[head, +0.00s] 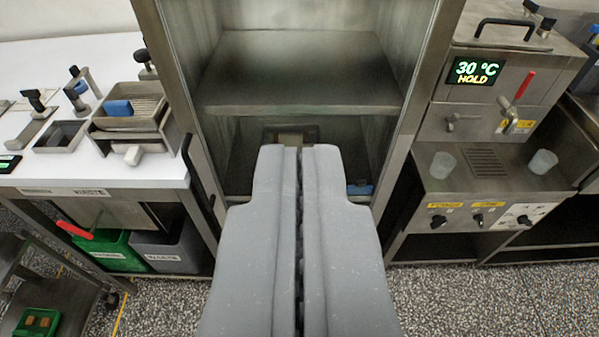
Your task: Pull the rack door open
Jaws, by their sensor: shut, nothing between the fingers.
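The rack (305,80) is a tall metal cabinet straight ahead, with its shelves and inside visible. A black upright handle (196,180) is at the left edge of its front frame. I cannot tell whether a clear door pane covers the front. My gripper (298,150) is shut and empty, pointing at the middle of the rack, to the right of the handle and apart from it. Its fingers hide part of the lower shelf and the rack's lower front.
A white bench (60,175) with small fixtures stands left, with a green bin (108,250) and a grey bin (172,247) under it. A machine with a lit display (475,71) and a red lever (524,87) stands right. Speckled floor (170,305) shows in front.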

